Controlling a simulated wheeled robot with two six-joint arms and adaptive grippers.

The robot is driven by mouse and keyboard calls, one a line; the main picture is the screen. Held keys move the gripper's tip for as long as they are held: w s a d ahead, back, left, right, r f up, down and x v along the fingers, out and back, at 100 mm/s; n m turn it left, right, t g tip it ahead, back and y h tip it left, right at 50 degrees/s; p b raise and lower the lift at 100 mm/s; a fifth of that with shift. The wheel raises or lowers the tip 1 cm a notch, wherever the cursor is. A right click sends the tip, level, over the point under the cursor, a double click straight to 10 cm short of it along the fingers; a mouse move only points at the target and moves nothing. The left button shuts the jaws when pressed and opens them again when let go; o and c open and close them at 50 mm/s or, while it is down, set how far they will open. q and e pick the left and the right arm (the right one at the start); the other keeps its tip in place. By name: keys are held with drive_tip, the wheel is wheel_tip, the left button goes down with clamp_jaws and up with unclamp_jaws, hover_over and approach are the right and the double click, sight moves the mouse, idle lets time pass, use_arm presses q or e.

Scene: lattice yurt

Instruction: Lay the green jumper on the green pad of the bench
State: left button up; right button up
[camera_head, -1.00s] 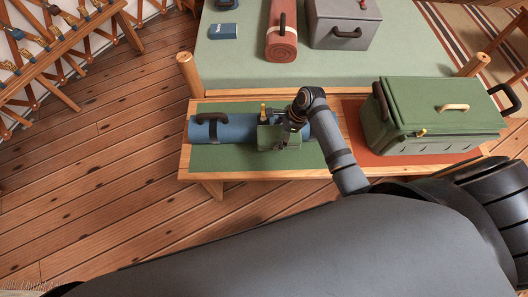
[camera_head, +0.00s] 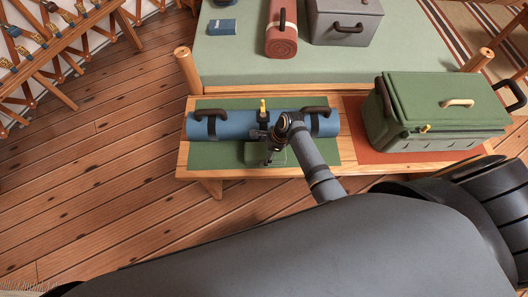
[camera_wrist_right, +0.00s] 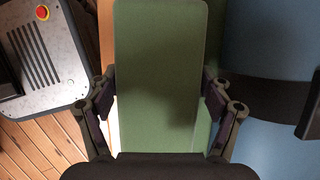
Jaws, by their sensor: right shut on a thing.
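The green jumper, a folded flat green block (camera_head: 257,154), is at the front middle of the bench's green pad (camera_head: 208,156), in front of a blue roll (camera_head: 232,124). My right gripper (camera_head: 272,152) is shut on it, with the arm coming in from the right. In the right wrist view the jumper (camera_wrist_right: 158,70) fills the space between the two fingers (camera_wrist_right: 160,120). I cannot tell whether its underside touches the pad. The arm hides part of the jumper. My left gripper is out of view.
The blue roll with dark straps takes up the back of the green pad. A green box (camera_head: 440,112) stands on the orange pad (camera_head: 362,140) at the right.

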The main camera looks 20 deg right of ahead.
drive_tip(key=o, duration=1.2)
drive_tip(key=shift+c, duration=0.2)
drive_tip(key=shift+r, duration=0.1)
drive_tip(key=p+v, duration=0.3)
drive_tip(key=v, duration=0.9)
drive_tip(key=shift+s, duration=0.1)
